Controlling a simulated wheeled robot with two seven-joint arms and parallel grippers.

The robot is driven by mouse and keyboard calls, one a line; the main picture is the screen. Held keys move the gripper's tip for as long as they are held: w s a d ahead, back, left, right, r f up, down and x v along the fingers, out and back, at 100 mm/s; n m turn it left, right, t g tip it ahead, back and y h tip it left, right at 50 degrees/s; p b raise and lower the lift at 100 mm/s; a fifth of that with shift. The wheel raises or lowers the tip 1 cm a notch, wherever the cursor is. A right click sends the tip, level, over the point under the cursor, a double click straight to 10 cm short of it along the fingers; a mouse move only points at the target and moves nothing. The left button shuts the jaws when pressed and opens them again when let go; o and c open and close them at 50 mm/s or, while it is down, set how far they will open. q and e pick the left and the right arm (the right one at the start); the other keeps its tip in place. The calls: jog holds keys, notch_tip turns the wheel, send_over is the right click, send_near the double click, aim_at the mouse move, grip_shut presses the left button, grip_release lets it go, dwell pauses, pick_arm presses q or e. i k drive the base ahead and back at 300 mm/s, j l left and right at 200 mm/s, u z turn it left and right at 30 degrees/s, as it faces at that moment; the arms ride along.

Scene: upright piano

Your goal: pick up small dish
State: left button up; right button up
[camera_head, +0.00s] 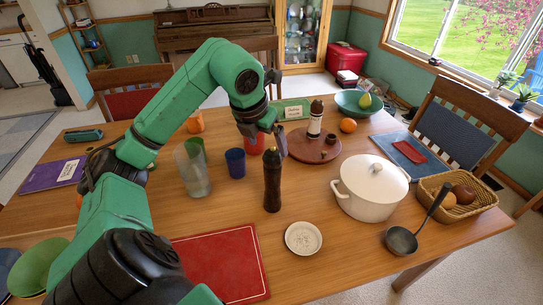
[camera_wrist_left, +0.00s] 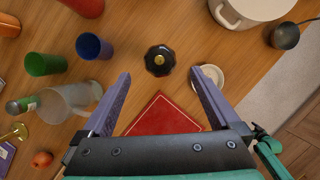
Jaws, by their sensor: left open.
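The small dish (camera_head: 303,238) is round and whitish with a speckled inside, lying flat near the table's front edge. In the left wrist view the dish (camera_wrist_left: 214,76) is at right of centre, its left side partly covered by a finger. My left gripper (camera_head: 262,132) reaches in above the table, behind the dark pepper mill in the head view. Its fingers (camera_wrist_left: 160,74) are spread wide with nothing held between them. The dish is apart from the grip, seen past the right finger.
The dark mill (camera_head: 272,178) stands close behind the dish, a white lidded pot (camera_head: 370,187) to its right, and a ladle (camera_head: 402,240) farther right. A red mat (camera_head: 222,262) lies to its left. Cups and a glass pitcher (camera_head: 191,172) stand farther left.

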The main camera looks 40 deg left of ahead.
aim_at(303, 239)
jog(key=k+l, duration=1.15)
jog(key=l, duration=0.25)
